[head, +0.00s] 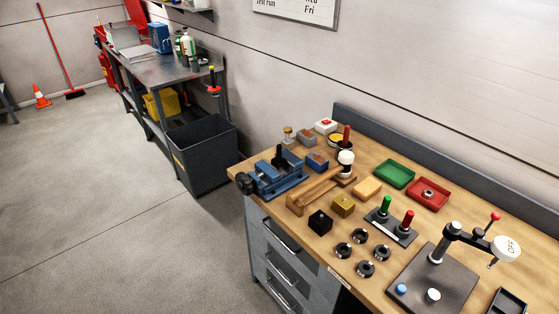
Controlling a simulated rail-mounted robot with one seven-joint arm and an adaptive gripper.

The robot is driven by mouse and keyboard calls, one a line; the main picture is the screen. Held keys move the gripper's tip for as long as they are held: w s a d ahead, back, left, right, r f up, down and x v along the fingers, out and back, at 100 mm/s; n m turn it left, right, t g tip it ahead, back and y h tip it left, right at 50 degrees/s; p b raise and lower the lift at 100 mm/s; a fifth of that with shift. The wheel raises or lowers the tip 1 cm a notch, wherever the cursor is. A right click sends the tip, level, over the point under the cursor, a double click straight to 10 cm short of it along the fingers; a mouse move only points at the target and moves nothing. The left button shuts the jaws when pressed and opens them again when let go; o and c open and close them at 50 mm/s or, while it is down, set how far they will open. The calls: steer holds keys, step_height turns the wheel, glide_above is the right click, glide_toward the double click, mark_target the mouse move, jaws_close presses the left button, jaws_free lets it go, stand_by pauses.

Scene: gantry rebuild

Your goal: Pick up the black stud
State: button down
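A small upright black piece (280,153) stands at the blue vise (272,179) on the left part of the wooden workbench (405,226). It looks like the black stud, but it is too small to be sure. The lower part of the piece is hidden by the vise. A black cube (320,222) with a small mark on top sits at the front edge of the bench. My gripper is not in the head view.
Several black rings (365,269), a plate with green and red pegs (391,231), green (394,174) and red (428,194) trays and a lever stand (436,257) occupy the bench. A dark bin (202,153) stands beyond.

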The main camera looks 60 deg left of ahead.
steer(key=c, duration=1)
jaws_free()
